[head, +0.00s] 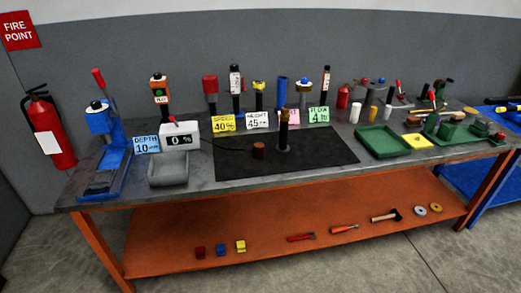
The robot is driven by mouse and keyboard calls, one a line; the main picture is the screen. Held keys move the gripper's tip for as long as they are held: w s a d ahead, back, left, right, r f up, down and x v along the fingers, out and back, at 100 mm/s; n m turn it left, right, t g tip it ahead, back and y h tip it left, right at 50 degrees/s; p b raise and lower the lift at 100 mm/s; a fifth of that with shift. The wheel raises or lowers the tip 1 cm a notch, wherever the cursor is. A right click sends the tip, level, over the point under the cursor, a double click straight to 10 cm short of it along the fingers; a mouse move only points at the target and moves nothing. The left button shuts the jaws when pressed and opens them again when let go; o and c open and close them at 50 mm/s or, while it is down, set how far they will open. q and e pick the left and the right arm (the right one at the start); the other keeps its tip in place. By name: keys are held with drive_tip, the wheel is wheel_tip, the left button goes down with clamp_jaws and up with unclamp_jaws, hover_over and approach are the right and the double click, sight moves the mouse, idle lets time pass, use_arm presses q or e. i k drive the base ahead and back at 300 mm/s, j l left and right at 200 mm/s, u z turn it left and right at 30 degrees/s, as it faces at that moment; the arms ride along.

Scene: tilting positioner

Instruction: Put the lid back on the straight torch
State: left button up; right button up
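On the black mat (320,158) in the middle of the bench stands an upright, slim dark torch-like piece (284,130) with a brownish upper part and a pale round foot. I take it for the straight torch, but it is small in the view. A short reddish-brown cylinder (259,150) stands apart, to its left on the same mat; it may be the lid, but I cannot tell for sure. Neither of my grippers shows in the head view.
A grey open bin (168,170) and a white display box (180,137) stand left of the mat. A green tray (382,142) lies to its right. Coloured cards (258,120) and several upright tools line the back. The mat's front is clear.

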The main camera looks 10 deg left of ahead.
sight(282, 148)
drive_tip(key=i+j+z, duration=0.15)
drive_tip(key=j+z, duration=0.2)
drive_tip(key=j, duration=0.15)
drive_tip(key=i+j+z, duration=0.1)
drive_tip(key=j+z, duration=0.65)
drive_tip(key=j, duration=0.25)
